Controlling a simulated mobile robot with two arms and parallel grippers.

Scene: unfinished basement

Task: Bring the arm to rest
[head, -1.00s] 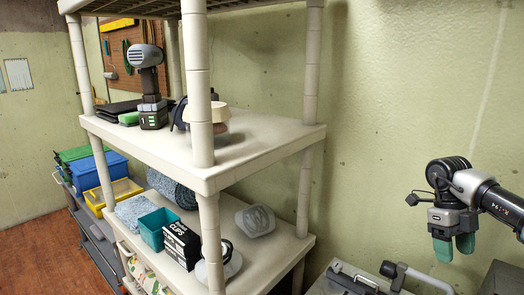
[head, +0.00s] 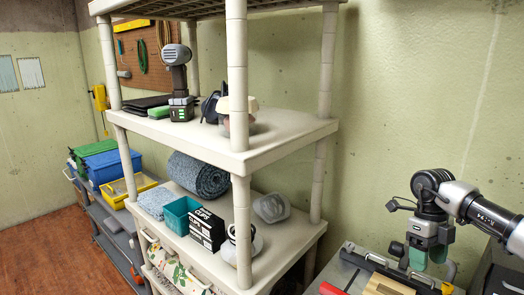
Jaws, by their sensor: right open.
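My right gripper (head: 428,258) hangs at the right side of the head view, with its green-tipped fingers pointing down. It is open, and I see nothing between the fingers. It is above a grey case or tool surface (head: 350,272) at the lower right, apart from the shelf. Its arm comes in from the right edge. My left gripper is not in view.
A cream shelving unit (head: 285,142) stands at the centre. It holds a drill (head: 178,80), a teal bin (head: 178,214), a black clips box (head: 207,228) and a rolled blue rug (head: 200,174). Blue (head: 110,165) and yellow (head: 128,190) bins stand at left. Bare wall is behind my arm.

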